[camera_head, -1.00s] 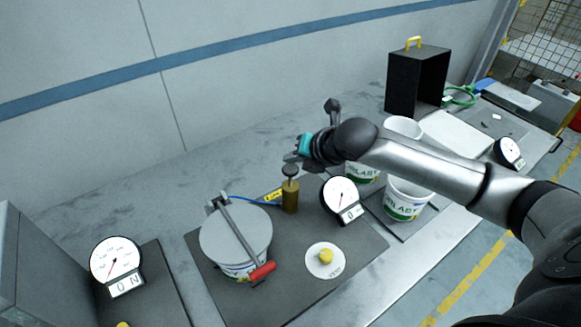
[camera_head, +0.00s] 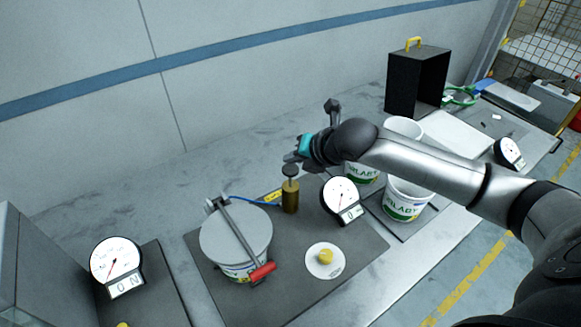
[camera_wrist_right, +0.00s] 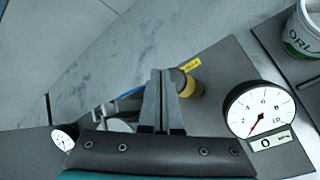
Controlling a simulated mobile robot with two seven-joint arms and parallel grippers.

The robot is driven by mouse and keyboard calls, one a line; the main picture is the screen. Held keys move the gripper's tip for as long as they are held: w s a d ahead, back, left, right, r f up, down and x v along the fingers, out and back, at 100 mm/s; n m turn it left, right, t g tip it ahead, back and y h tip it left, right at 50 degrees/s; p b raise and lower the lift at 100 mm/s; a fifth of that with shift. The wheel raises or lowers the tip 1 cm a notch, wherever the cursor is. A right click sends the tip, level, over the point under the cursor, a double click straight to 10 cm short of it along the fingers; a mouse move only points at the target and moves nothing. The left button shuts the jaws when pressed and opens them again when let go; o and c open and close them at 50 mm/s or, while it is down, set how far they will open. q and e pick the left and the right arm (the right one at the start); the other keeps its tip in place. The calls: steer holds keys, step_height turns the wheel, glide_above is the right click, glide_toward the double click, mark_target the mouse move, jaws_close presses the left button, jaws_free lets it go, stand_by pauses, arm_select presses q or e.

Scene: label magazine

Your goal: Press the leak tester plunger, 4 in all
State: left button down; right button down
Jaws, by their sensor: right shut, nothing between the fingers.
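The leak tester stands on a dark mat (camera_head: 350,258). Its brass pump cylinder (camera_head: 290,197) has a dark round plunger knob (camera_head: 290,171) on top, raised above the body on a short stem. The cylinder also shows in the right wrist view (camera_wrist_right: 190,88), partly behind the fingers. My right gripper (camera_head: 292,158) is shut and empty just above the knob; I cannot tell whether it touches. Its closed fingers show in the wrist view (camera_wrist_right: 161,95). The gauge (camera_head: 340,193) beside the pump has a digital display (camera_head: 351,214) reading 0. My left gripper is out of view.
A lidded bucket (camera_head: 236,238) with a red-handled clamp bar (camera_head: 262,272) stands left of the pump. A yellow button on a white disc (camera_head: 326,257) lies in front. White buckets (camera_head: 405,203) and a black box (camera_head: 417,80) stand right. Another gauge (camera_head: 116,260) is at left.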

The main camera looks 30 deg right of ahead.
mark_target(294, 174)
steer(key=shift+f, duration=0.15)
stand_by(0.4)
steer(key=shift+f, duration=0.25)
steer(key=shift+s+f+b, duration=0.15)
steer(key=shift+f+b, duration=0.6)
steer(key=shift+f, duration=1.3)
stand_by(1.4)
stand_by(0.3)
steer(key=shift+r+p, duration=2.45)
steer(key=shift+p, duration=0.2)
steer(key=shift+r, duration=0.1)
step_height(294, 174, up, 5)
steer(key=p, duration=0.5)
steer(key=shift+p, duration=0.35)
